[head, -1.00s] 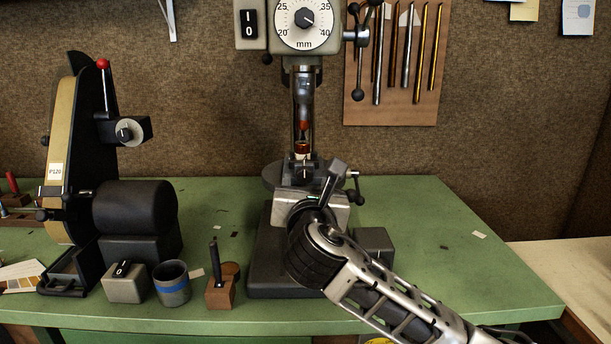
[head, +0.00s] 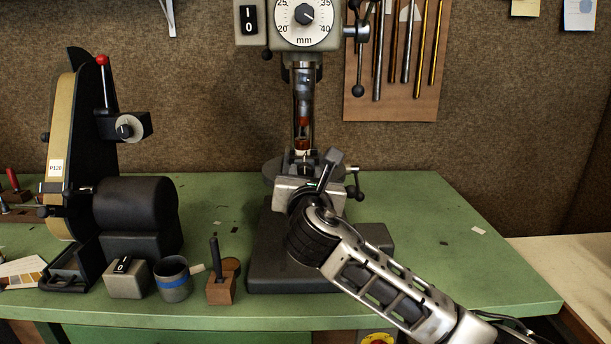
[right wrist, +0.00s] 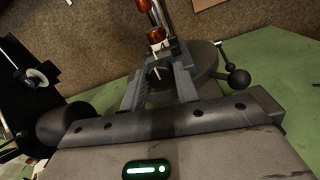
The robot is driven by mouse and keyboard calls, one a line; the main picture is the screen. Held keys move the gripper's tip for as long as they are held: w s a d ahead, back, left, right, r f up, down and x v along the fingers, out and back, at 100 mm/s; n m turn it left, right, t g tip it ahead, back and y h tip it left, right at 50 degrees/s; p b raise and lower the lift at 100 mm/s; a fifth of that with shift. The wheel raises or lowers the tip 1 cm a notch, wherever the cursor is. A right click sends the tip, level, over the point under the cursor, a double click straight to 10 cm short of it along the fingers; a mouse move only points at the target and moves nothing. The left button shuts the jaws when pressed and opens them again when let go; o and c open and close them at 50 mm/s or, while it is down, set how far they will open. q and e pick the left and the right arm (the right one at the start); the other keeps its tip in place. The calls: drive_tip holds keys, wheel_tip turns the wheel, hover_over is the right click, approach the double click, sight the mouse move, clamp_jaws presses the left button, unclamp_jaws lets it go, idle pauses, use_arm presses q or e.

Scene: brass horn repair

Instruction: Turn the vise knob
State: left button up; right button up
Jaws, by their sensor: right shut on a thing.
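The vise (head: 303,156) stands on the round table of the drill press, with a small pale and copper-coloured part above it. My right gripper (right wrist: 160,82) reaches in at the front of the vise. Its two grey fingers show in the right wrist view, shut on the vise knob, which is mostly hidden between them. In the head view the wrist and gripper body (head: 308,190) cover the knob and the vise's front. My left gripper is not in view.
A drill press dial (head: 303,14) is above. A black ball-ended lever (right wrist: 238,78) is close on the right of the vise. A belt grinder (head: 137,207), blue-banded mug (head: 173,279) and wooden block (head: 221,289) stand to the left. The green bench (head: 460,265) is mostly clear at right.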

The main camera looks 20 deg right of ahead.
drive_tip(key=shift+m, duration=0.3)
drive_tip(key=m, duration=0.3)
drive_tip(key=shift+f, duration=0.1)
drive_tip(key=m, duration=0.3)
drive_tip(key=shift+m, duration=0.3)
drive_tip(key=m, duration=0.5)
drive_tip(key=shift+f+m, duration=0.15)
drive_tip(key=shift+m, duration=0.15)
use_arm(q)
drive_tip(key=b, duration=0.2)
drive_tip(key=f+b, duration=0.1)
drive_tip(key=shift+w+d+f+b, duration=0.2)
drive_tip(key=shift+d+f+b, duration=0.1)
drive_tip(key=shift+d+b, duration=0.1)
use_arm(e)
drive_tip(key=m+h, duration=0.1)
drive_tip(key=m, duration=1.3)
drive_tip(key=shift+a+f, duration=0.1)
